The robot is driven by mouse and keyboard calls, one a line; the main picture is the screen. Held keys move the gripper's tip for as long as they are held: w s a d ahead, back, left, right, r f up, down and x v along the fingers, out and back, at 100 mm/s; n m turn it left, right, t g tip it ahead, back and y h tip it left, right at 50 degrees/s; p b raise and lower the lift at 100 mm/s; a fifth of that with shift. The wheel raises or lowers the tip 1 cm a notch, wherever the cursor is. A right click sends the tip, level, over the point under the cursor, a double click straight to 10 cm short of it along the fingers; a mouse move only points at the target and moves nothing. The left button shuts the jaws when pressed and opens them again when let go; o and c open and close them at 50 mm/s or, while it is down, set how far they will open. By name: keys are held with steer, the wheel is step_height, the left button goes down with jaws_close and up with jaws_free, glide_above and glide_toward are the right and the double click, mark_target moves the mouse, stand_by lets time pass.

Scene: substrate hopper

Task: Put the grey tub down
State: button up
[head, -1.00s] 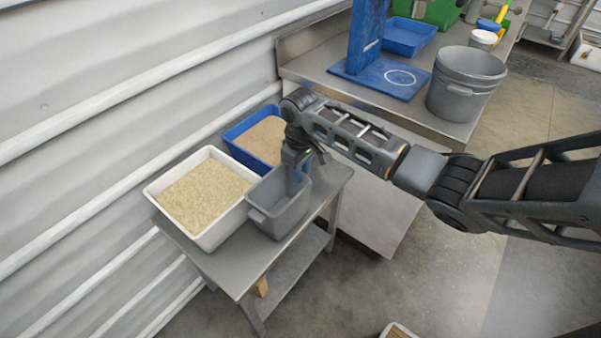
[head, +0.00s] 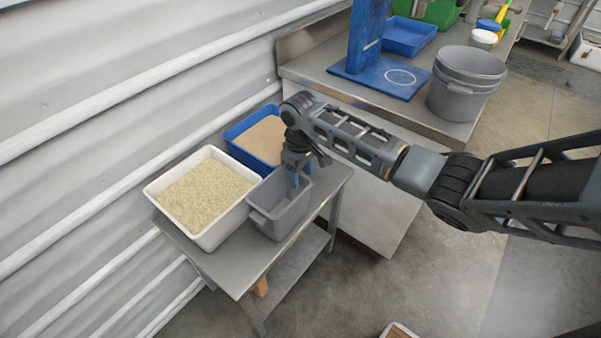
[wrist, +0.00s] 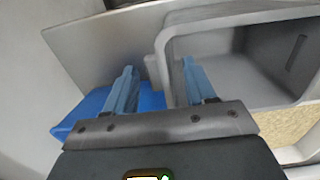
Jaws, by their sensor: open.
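The grey tub (head: 276,214) stands upright on the small metal table (head: 243,272), at its right end beside the white tub. It is empty as far as I can see. My gripper (head: 297,182) is over the tub's far right rim, its blue fingers pointing down. In the wrist view my gripper (wrist: 157,82) is open, with the wall of the grey tub (wrist: 168,58) between its fingers. The right finger is on the inner side and the left finger outside. Whether either finger touches the wall I cannot tell.
A white tub of pale grain (head: 215,238) stands close on the left. A blue tub (head: 236,134) with tan material is behind. A steel bench (head: 330,68) holds a grey bucket (head: 462,100) and a blue stand (head: 372,72). The floor to the right is open.

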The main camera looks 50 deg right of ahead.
step_height(320, 180, up, 12)
stand_by(0.5)
steer(key=w+a+f+t+y, duration=0.1)
steer(key=a+f+t+y, duration=0.15)
steer(key=a, duration=1.05)
steer(key=w+a+f+t+y, duration=0.1)
steer(key=a+f+t, duration=0.25)
steer(key=a, duration=0.95)
steer(key=s+a+m+t, duration=0.2)
steer(key=s+a+t, duration=0.1)
steer(key=s+a, duration=0.3)
steer(key=s+d+r+m+t+h, duration=0.1)
steer(key=s+t, duration=0.1)
steer(key=s, duration=0.8)
steer(key=s+d+r+m+t+h, duration=0.1)
steer(key=s+r+h, duration=0.1)
steer(key=s, duration=0.8)
steer(key=s+d+r+n+t, duration=0.2)
steer(key=s+d+r, duration=0.5)
steer(key=s+r, duration=0.5)
steer(key=shift+s+r+n+t, duration=0.15)
steer(key=shift+s+n+t, duration=0.25)
steer(key=shift+s+n, duration=0.35)
steer(key=shift+w+d, duration=0.1)
